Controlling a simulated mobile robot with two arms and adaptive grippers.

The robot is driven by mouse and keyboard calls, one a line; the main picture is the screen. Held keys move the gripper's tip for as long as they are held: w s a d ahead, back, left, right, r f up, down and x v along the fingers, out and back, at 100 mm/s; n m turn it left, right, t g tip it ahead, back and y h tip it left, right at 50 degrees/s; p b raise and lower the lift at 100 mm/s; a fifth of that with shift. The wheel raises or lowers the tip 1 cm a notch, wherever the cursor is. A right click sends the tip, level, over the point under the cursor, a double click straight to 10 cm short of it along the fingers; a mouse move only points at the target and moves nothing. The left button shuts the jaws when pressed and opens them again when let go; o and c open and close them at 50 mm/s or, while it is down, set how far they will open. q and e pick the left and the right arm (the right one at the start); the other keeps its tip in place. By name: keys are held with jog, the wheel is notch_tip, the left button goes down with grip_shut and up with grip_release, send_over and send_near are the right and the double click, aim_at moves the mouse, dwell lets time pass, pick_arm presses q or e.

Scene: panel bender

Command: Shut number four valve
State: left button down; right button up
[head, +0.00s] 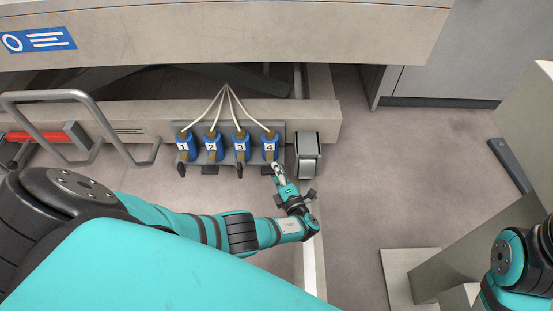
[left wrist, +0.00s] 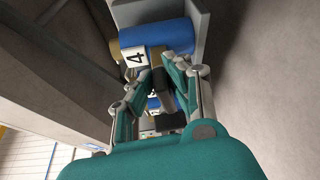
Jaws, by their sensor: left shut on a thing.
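The number four valve (head: 269,148) is the rightmost of the blue valves in a row on a grey bracket. In the left wrist view its white label "4" and blue body (left wrist: 160,34) show at the top, with a brass-coloured part beside the label. A dark handle (left wrist: 162,88) sticks out from it between the fingers. My left gripper (head: 276,168) is at the front of this valve, shut on the handle; it also shows in the left wrist view (left wrist: 161,77). The fingers partly hide the handle, and its exact angle is hard to tell. My right gripper is out of view.
Valves one (head: 185,147), two (head: 212,147) and three (head: 240,147) stand close to the left, with dark handles. A grey pedal-like box (head: 308,150) is just right of valve four. A bent metal rail (head: 110,130) lies left. White hoses rise behind.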

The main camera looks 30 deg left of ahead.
pick_arm(q)
jog(key=shift+w+a+f+m+y+b, duration=0.2)
jog(key=shift+a+m+y+b, duration=0.15)
jog(key=shift+m, duration=0.35)
jog(key=shift+r, duration=0.1)
jog(key=c, duration=1.3)
grip_release()
jog(key=shift+a, duration=0.1)
jog(key=shift+v, duration=3.9)
